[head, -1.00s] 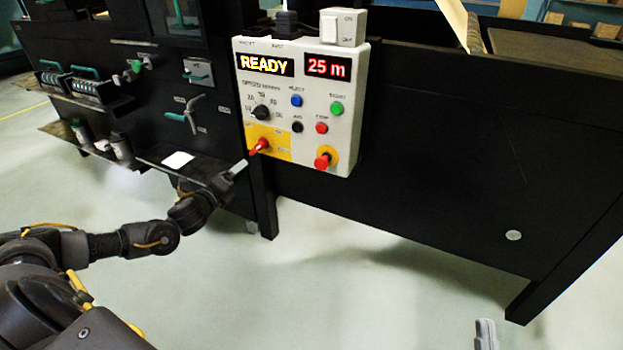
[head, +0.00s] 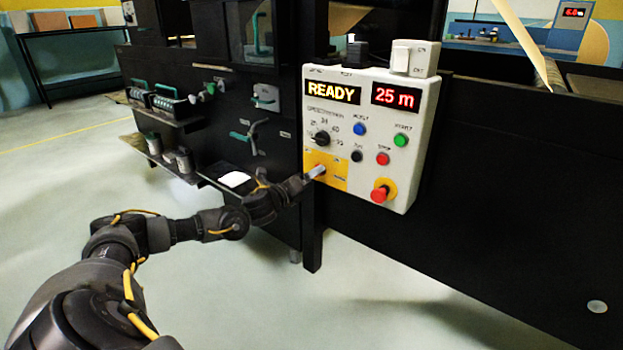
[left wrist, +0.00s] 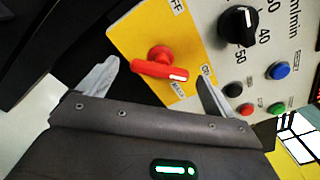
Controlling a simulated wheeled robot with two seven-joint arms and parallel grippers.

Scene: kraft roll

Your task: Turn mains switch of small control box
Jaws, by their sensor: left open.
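The small control box (head: 350,137) is pale grey, with READY and 25 m displays. Its mains switch is a red handle (left wrist: 160,68) on a yellow plate (left wrist: 128,38). In the left wrist view, the handle lies crosswise, its white-marked end toward the right finger, near the ON label (left wrist: 207,74). The OFF label (left wrist: 176,6) is at the top. My left gripper (head: 316,173) is at the yellow plate and mostly hides the switch in the head view. Its fingers (left wrist: 157,74) are open either side of the handle, with gaps visible. My right gripper is out of view.
Above the switch is a black speed dial (head: 321,138). Blue (head: 360,128), green (head: 401,140) and red (head: 382,159) buttons and a red emergency knob (head: 379,194) are to its right. A dark machine leg (head: 312,235) stands below the box.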

